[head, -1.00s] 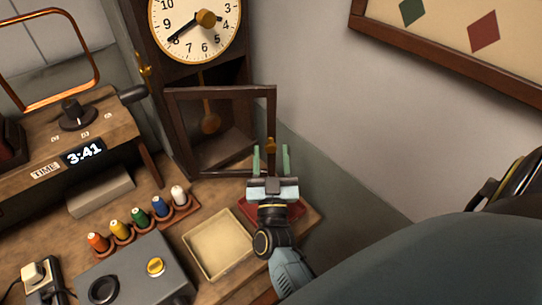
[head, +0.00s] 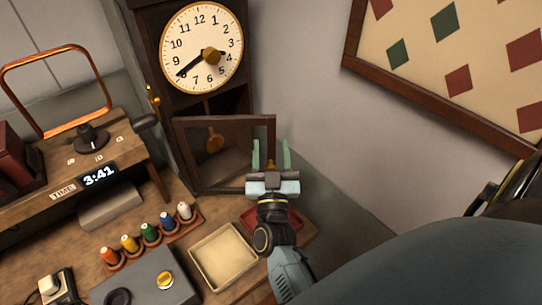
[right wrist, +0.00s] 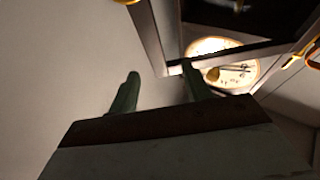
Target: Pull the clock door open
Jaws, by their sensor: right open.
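The tall brown clock (head: 185,150) stands at the back, its round white dial (head: 185,58) at the top. The clock door (head: 223,120), a dark wooden frame, stands ajar and swung outward below the dial. My right gripper (head: 271,155) is open at the door's right edge, its green fingers pointing up. In the right wrist view, the open fingers (right wrist: 157,85) are near a dark frame edge, with the dial (right wrist: 235,70) beyond. I cannot tell whether they touch the frame. My left gripper is out of view.
A wooden radio-like box with a lit display (head: 99,176) stands at left. A rack of coloured thread spools (head: 150,240), a cream tray (head: 224,257) and a red tray (head: 262,222) are on the bench. A grey wall is right of the clock, with a framed diamond-pattern picture (head: 430,50).

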